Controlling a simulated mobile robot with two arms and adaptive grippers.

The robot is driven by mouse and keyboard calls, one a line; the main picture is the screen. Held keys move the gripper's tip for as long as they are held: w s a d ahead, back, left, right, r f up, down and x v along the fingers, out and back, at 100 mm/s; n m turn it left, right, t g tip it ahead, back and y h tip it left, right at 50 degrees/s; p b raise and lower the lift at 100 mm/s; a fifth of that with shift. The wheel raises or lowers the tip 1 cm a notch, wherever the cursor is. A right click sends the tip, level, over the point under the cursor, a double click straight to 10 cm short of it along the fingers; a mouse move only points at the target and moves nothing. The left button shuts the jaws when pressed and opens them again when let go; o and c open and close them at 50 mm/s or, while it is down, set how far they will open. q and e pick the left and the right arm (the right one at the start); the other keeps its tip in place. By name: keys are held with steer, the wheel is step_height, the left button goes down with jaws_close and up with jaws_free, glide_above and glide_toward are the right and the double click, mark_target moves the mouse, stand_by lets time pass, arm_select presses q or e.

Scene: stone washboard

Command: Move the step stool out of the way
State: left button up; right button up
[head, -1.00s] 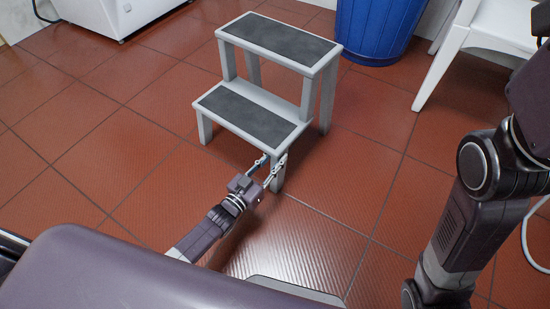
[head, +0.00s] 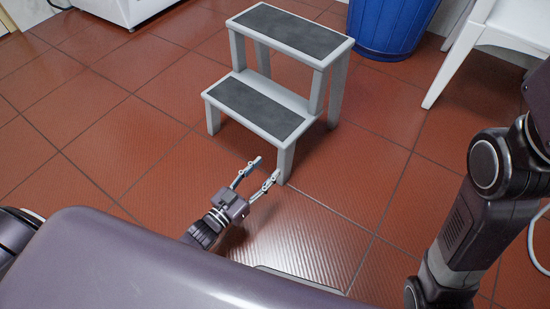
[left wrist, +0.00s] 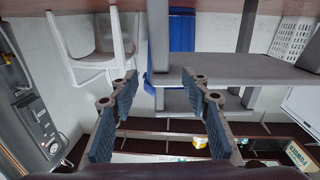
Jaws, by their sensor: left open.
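The step stool (head: 256,106) is grey with two dark treads and stands upright on the red tiles in the upper middle of the head view. My left gripper (head: 268,167) is open and empty at its near side. One fingertip appears right beside the near front leg (head: 286,163); the other is to the left, over open floor. I cannot tell whether the fingertip touches the leg. In the left wrist view the stool's grey step (left wrist: 240,68) lies beyond and to the right of the spread fingers (left wrist: 160,78). My right gripper is out of view.
A blue bin (head: 392,25) stands behind the stool, with a white chair (head: 461,60) to its right. A white appliance (head: 125,10) is at the back left. The tiled floor (head: 120,130) left of the stool is clear.

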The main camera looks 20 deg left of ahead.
arm_select(q)
steer(key=shift+v, duration=1.45)
